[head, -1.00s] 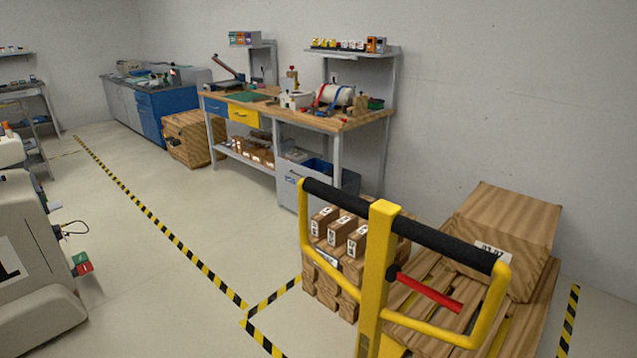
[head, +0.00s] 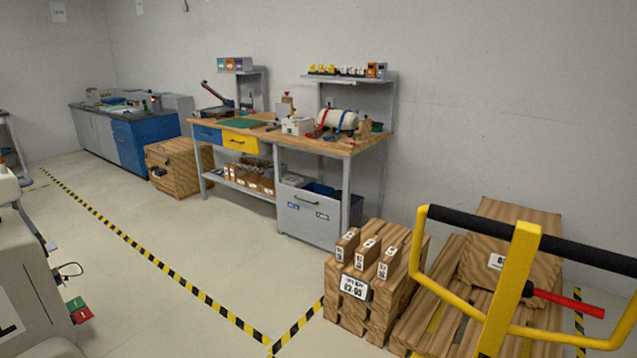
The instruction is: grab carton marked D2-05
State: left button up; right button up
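A wood-textured block-like stack (head: 392,300) stands on the floor right of centre in the head view. A white label (head: 355,287) on its front appears to read D2-05, though the print is small. Several small upright wood-textured boxes with white tags, such as the middle one (head: 366,252), stand on top of it. Whether the label belongs to one carton or to the whole stack I cannot tell. Neither of my grippers is in view.
A yellow cart handle (head: 512,290) with black grips stands close at the right. Behind it a wood-textured box (head: 515,235) sits on slatted boards (head: 450,300). A workbench (head: 365,142) stands along the wall. Floor left of the stack is clear, crossed by striped tape (head: 160,263).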

aim_at(369, 251)
jog(key=i+j+z, duration=0.15)
jog(key=i+j, duration=0.55)
jog(key=i+j+z, duration=0.2)
jog(key=i+j, duration=0.45)
jog(key=j, duration=0.15)
jog(key=i+j+z, duration=0.1)
jog(key=i, duration=0.35)
jog(key=i+j, duration=0.15)
jog(key=i, duration=0.35)
jog(key=i+j+z, duration=0.15)
jog(key=i, duration=0.3)
jog(key=i+j, duration=0.25)
jog(key=i, duration=0.2)
jog(key=i+l, duration=0.2)
jog(key=i, duration=0.15)
jog(key=i+l+z, duration=0.1)
jog(key=i, duration=0.3)
jog(key=l, duration=0.1)
